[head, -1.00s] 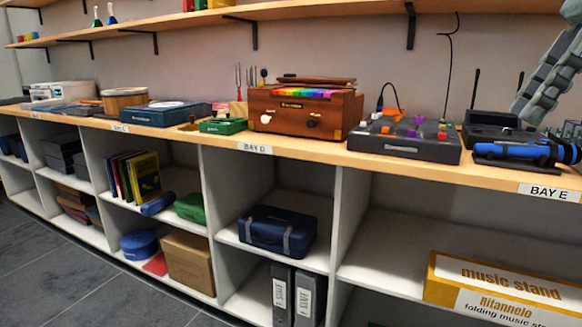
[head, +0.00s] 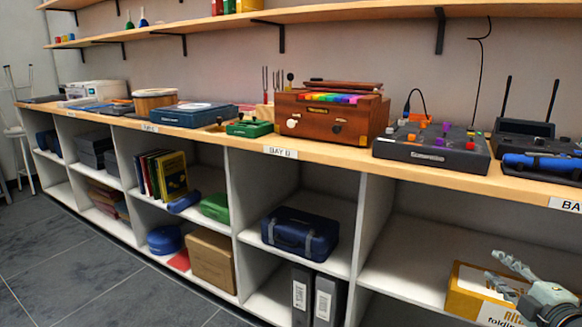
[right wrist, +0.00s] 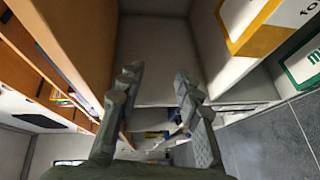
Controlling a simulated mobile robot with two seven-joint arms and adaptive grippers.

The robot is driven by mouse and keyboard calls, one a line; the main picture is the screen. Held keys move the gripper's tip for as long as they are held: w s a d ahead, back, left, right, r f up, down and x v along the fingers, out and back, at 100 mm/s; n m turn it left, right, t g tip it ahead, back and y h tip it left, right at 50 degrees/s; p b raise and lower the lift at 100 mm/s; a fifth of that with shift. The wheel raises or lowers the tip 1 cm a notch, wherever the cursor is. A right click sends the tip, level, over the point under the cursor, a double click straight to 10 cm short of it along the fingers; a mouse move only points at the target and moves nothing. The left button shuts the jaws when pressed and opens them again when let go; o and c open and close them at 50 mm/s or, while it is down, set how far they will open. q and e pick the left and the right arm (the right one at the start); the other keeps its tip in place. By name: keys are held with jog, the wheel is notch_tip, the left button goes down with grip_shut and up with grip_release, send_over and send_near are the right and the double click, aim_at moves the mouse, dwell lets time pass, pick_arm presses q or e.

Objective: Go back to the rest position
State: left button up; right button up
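My right gripper (head: 512,275) is at the lower right of the head view, in front of the yellow and white music stand box (head: 470,285) on the shelf below the counter. Its two fingers are spread apart. In the right wrist view the same gripper (right wrist: 157,95) has its fingers wide apart with nothing between them. The shelving lies beyond the fingertips. My left gripper is in neither view.
The wooden counter (head: 338,152) runs across the view with a brown wooden instrument (head: 330,115), a black device with coloured knobs (head: 430,145) and a blue cylinder (head: 540,162) on it. A blue case (head: 300,233) sits in a cubby. Grey floor (head: 75,268) is free at left.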

jog(key=s+a+f+m+g+h, duration=0.25)
jog(key=s+f+m+g, duration=0.35)
jog(key=f, duration=0.5)
jog(key=s+a+f+m+g+h, duration=0.1)
jog(key=s+a+f+m, duration=0.3)
jog(key=s+f, duration=0.55)
pick_arm(q)
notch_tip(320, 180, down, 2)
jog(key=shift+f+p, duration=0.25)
jog(key=shift+p, duration=0.1)
pick_arm(e)
jog(key=s+a+f+m+g+y, duration=0.2)
jog(key=s+a+f+m+g, duration=0.2)
jog(key=s+a+f, duration=0.6)
jog(key=shift+s+a+g, duration=0.95)
jog(key=shift+a+g, duration=0.25)
jog(key=shift+a, duration=0.05)
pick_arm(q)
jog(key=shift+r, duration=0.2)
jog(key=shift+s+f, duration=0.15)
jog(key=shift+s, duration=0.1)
pick_arm(e)
jog(key=shift+d+r, duration=0.1)
